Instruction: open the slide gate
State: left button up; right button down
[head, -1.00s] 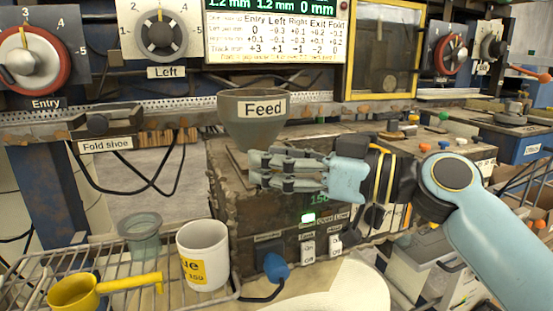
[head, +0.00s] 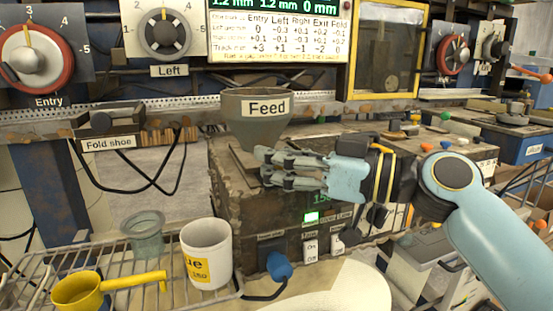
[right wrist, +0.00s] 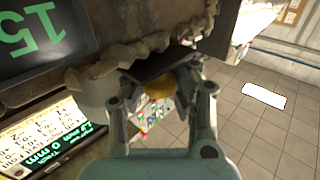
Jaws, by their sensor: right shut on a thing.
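The grey feed hopper (head: 256,125) with a "Feed" label sits on top of a brown, worn machine box (head: 232,205). A thin plate below the hopper, which looks like the slide gate (head: 241,163), shows to the left of my fingers. My right gripper (head: 265,168) reaches in from the right, its fingers in front of the box just below the hopper. In the right wrist view its fingers (right wrist: 158,95) are closed about a dark plate edge (right wrist: 165,66), with a round yellowish piece (right wrist: 158,88) between them. The fingers hide much of the gripped part. My left gripper is out of view.
A wire rack (head: 125,262) at lower left holds a white mug (head: 207,250), a yellow scoop (head: 78,292) and a translucent cup (head: 146,236). A blue knob (head: 279,266) and switches stand low on the box front. The fold shoe (head: 112,122) is at left.

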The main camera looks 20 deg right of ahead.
jog(key=s+b, duration=0.1)
jog(key=s, duration=0.3)
jog(key=shift+d, duration=0.15)
jog(key=c, duration=1.7)
grip_release()
jog(key=o, duration=0.5)
jog(key=shift+d, duration=0.45)
jog(key=shift+c, duration=0.2)
jog(key=shift+o, duration=0.8)
jog(key=shift+a, duration=0.15)
send_near(288, 170)
jog(key=shift+s+a+r, duration=0.1)
jog(key=shift+a+r, duration=0.05)
jog(key=shift+a, duration=0.35)
jog(key=shift+s+a+r, duration=0.1)
jog(key=shift+a+r, duration=0.1)
jog(key=shift+a, duration=0.3)
